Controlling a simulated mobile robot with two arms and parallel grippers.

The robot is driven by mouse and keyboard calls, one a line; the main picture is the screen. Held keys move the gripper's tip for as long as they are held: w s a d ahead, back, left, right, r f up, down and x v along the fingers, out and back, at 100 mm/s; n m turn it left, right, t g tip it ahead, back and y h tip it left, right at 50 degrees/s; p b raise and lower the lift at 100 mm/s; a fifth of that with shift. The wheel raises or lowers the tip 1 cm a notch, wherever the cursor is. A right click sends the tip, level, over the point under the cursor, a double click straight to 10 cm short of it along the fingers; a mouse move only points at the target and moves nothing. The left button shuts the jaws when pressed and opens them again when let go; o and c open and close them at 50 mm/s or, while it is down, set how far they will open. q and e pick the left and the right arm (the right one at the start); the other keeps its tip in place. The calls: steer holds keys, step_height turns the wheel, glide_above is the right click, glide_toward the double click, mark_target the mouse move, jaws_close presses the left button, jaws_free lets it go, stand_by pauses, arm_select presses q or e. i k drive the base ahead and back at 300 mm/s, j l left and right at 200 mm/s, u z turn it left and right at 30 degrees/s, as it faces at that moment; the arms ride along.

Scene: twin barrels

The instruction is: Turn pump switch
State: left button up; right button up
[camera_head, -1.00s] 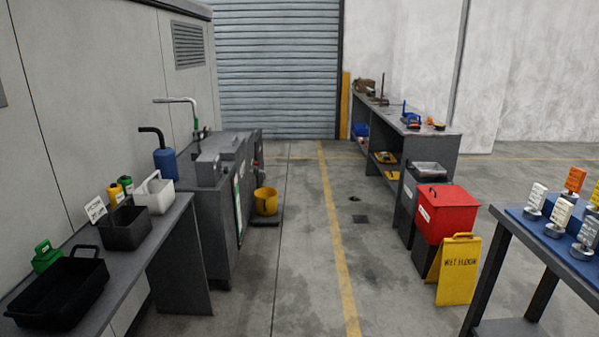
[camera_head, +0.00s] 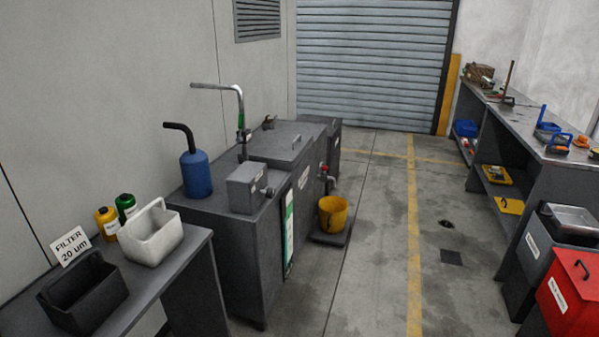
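A grey box (camera_head: 247,188) with a small knob-like part (camera_head: 268,190) on its right side sits on top of the dark grey machine cabinet (camera_head: 249,258), left of centre. This may be the pump switch; its label is too small to read. A curved metal pipe (camera_head: 228,88) with a green part rises behind the box. A blue canister (camera_head: 196,174) with a black bent spout stands on the cabinet's left end. Neither of my grippers shows in the head view.
A table at left holds a black bin (camera_head: 84,294), a white bin (camera_head: 151,234) and two small bottles. A yellow bucket (camera_head: 332,215) stands below a red-handled tap. A long bench (camera_head: 530,150) and red bin (camera_head: 572,295) line the right. The middle floor (camera_head: 375,250) is clear.

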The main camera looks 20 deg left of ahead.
mark_target(270, 192)
steer(key=i, duration=3.1)
steer(key=i+u, duration=0.15)
steer(key=i, duration=0.55)
steer(key=i+l, duration=0.2)
steer(key=i, duration=0.5)
steer(key=j+u, duration=0.05)
